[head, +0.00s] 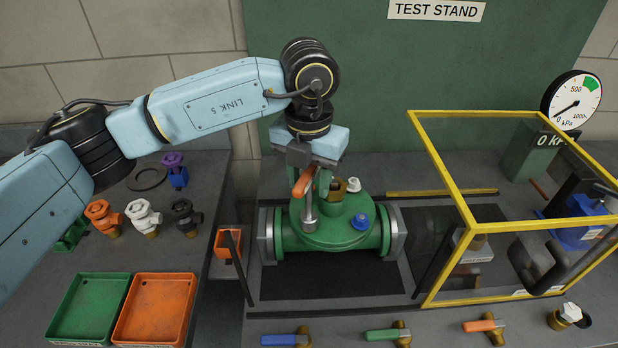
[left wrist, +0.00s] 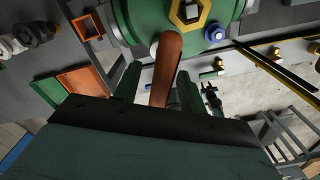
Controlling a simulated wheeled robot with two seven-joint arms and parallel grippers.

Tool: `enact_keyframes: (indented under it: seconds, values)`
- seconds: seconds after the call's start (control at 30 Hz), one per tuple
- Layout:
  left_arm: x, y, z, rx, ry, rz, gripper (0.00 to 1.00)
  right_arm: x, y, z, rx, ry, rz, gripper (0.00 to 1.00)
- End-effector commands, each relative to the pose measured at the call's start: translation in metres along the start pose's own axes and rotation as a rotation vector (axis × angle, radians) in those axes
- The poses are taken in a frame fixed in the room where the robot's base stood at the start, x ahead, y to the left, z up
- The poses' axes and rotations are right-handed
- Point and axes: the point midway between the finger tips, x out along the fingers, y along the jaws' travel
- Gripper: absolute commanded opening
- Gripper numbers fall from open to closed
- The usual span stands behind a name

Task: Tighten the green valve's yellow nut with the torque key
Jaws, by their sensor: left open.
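The green valve (head: 330,236) lies on its side on a dark mat, with the yellow nut (head: 338,190) on top; the nut also shows in the left wrist view (left wrist: 188,12). A key with an orange handle (head: 302,184) and a grey shaft (head: 308,213) stands at the valve's left part; I take it for the torque key. Where its lower end sits is unclear. My left gripper (head: 313,183) is open above the valve. In the left wrist view the orange handle (left wrist: 166,66) lies between its two green fingers, with gaps. My right gripper is not in view.
A yellow-framed clear guard (head: 447,170) stands right of the valve. An orange holder (head: 226,247) is at its left. Blue, green and orange-handled valves (head: 285,340) line the front. Green (head: 90,308) and orange (head: 155,308) trays lie at left. A gauge (head: 572,100) stands behind right.

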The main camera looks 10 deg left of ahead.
Motion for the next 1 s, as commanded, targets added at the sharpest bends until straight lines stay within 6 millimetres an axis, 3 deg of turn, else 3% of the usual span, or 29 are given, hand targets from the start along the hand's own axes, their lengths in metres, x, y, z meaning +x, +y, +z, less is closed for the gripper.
enact_keyframes:
  seconds: [0.53, 0.8, 1.0]
  values:
    - [0.023, 0.001, 0.0, -0.002, -0.001, 0.001, 0.41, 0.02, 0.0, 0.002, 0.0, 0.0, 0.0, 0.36]
    - [0.023, 0.001, 0.0, -0.002, -0.002, 0.001, 0.41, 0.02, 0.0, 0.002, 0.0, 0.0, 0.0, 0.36]
    - [0.023, 0.0, 0.0, -0.002, -0.002, 0.001, 0.18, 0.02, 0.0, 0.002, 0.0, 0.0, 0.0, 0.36]
